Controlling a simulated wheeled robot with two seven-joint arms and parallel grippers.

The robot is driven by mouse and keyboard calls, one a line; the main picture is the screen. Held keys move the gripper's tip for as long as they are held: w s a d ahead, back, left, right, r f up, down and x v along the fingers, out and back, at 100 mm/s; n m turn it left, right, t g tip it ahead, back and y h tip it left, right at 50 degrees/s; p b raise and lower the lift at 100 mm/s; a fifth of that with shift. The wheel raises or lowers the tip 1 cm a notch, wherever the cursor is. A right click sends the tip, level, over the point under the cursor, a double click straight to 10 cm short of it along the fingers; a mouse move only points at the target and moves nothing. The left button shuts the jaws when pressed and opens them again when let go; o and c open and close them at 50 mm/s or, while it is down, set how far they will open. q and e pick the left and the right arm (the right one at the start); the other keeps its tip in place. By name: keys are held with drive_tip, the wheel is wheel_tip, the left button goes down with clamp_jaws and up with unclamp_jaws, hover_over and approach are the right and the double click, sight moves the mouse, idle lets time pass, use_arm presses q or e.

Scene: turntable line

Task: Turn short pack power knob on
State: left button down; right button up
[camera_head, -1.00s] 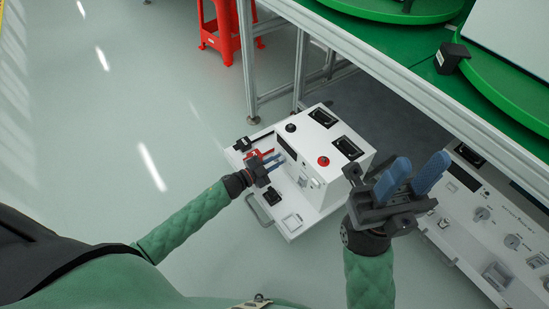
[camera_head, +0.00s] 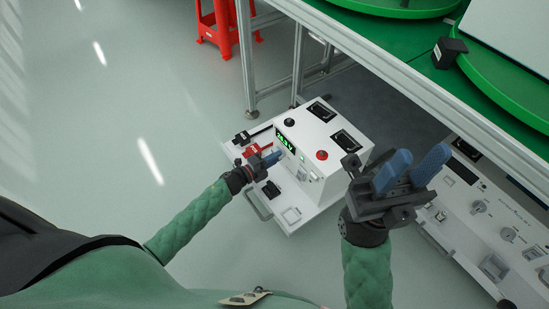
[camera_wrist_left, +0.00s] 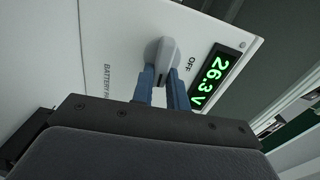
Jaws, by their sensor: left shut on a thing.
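The short pack (camera_head: 318,141) is a white box on a white base, on the floor beside the table. Its power knob (camera_wrist_left: 165,52) is grey and shows in the left wrist view, next to the word OFF and a lit green display (camera_wrist_left: 217,76) reading 26.3 V. My left gripper (camera_wrist_left: 165,82) is shut on the knob, its blue fingers at the knob's grip. In the head view my left gripper (camera_head: 271,158) is at the pack's front panel, and the knob is hidden there. My right gripper (camera_head: 410,170) is open and empty, to the right of the pack.
A second white panel unit (camera_head: 488,215) with knobs stands at the right, partly under the table. The green table (camera_head: 400,45) with its metal frame is above and behind. A red stool (camera_head: 222,25) stands at the back. The floor at the left is clear.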

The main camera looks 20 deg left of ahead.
use_arm(q)
drive_tip(key=shift+f+m, duration=0.1)
drive_tip(key=shift+m, duration=0.4)
drive_tip(key=c, duration=1.4)
unclamp_jaws()
drive_tip(key=shift+p+v, duration=0.7)
drive_tip(key=shift+v, duration=3.2)
